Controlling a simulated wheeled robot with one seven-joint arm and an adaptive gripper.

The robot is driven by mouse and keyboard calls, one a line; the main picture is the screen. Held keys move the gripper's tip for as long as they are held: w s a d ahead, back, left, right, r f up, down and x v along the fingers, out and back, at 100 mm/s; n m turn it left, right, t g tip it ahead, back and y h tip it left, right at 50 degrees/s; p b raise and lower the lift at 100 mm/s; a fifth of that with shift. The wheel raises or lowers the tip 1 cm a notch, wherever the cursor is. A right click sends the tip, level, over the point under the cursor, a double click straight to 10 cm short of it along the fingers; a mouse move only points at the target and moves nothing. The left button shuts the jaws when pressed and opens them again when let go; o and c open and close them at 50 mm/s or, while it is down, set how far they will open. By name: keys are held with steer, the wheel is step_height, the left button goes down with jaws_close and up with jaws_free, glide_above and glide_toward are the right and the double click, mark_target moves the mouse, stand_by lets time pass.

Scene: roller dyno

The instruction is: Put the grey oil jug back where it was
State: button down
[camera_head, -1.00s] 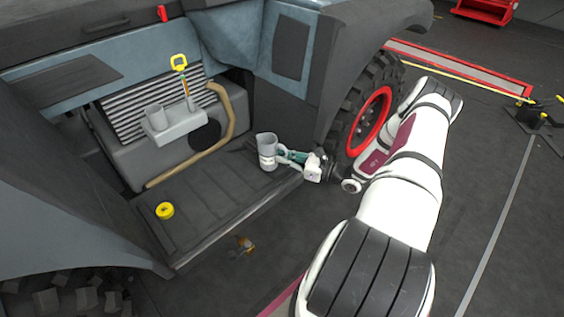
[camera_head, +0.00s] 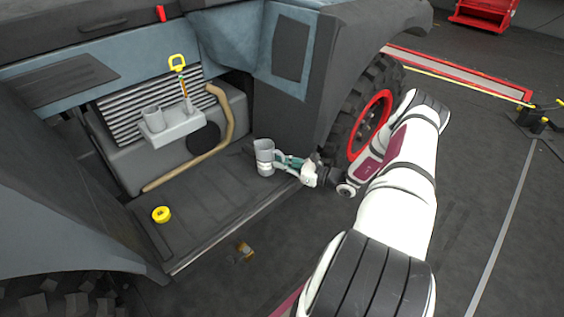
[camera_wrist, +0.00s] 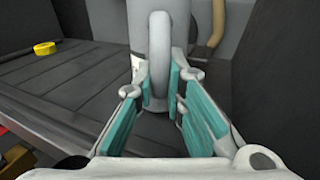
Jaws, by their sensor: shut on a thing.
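The grey oil jug (camera_head: 264,158) is upright at the right end of the dark ribbed deck in the vehicle's open bay. Its body and handle also show in the wrist view (camera_wrist: 159,45). My gripper (camera_head: 281,160) is at the jug's right side, with its teal-padded fingers (camera_wrist: 163,85) shut on the handle. I cannot tell whether the jug's base touches the deck. The jug hides part of the deck behind it.
A grey tray (camera_head: 172,131) with a small grey cup (camera_head: 152,117) and a yellow-handled dipstick (camera_head: 177,64) sits behind. A tan hose (camera_head: 222,125) curves beside it. A yellow ring (camera_head: 161,214) lies on the deck (camera_head: 215,205), whose middle is clear. A red-rimmed wheel (camera_head: 372,120) stands right.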

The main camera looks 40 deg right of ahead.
steer(key=shift+f, duration=0.25)
steer(key=c, duration=1.7)
jaws_free()
steer(key=shift+o, duration=0.2)
